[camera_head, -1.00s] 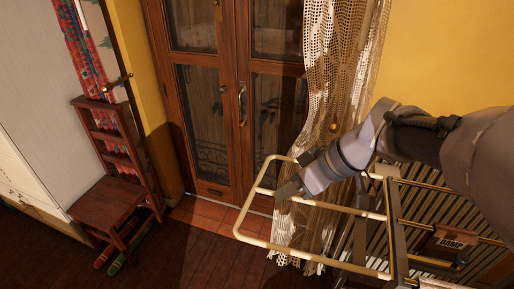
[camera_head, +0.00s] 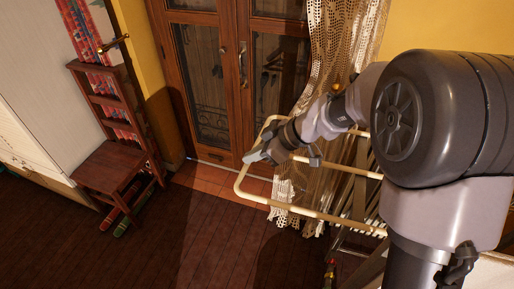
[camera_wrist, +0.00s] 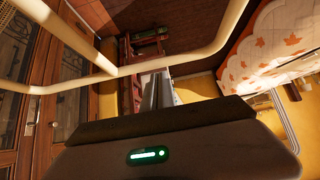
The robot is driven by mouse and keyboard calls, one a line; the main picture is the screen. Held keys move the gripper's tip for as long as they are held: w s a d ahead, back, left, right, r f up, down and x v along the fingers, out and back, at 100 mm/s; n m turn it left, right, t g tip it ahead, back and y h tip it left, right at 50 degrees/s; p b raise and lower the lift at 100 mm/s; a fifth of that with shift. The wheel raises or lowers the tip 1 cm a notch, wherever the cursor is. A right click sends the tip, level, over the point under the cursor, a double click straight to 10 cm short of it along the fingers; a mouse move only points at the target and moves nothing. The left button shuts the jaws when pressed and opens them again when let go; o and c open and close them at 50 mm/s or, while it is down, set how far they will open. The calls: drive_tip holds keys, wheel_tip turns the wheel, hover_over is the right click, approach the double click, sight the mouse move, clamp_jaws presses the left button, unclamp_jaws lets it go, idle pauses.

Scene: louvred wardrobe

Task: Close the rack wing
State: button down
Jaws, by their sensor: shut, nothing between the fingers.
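The rack wing is a cream tubular frame (camera_head: 310,214) sticking out to the left from the drying rack, roughly level. It also crosses the wrist view as a pale curved tube (camera_wrist: 170,61). My gripper (camera_head: 252,157) is shut and empty, near the wing's outer left end in the head view. Whether it touches the tube cannot be told. In the wrist view the shut fingers (camera_wrist: 157,90) lie below the tube in the picture. My arm hides most of the rack body (camera_head: 360,195).
Glazed wooden doors (camera_head: 205,95) stand behind the wing, with a lace curtain (camera_head: 325,70) beside them. A wooden chair (camera_head: 110,165) is at the left by a pale cabinet (camera_head: 40,90). The dark floor (camera_head: 150,255) between is clear.

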drive_tip(key=shift+f, duration=0.4)
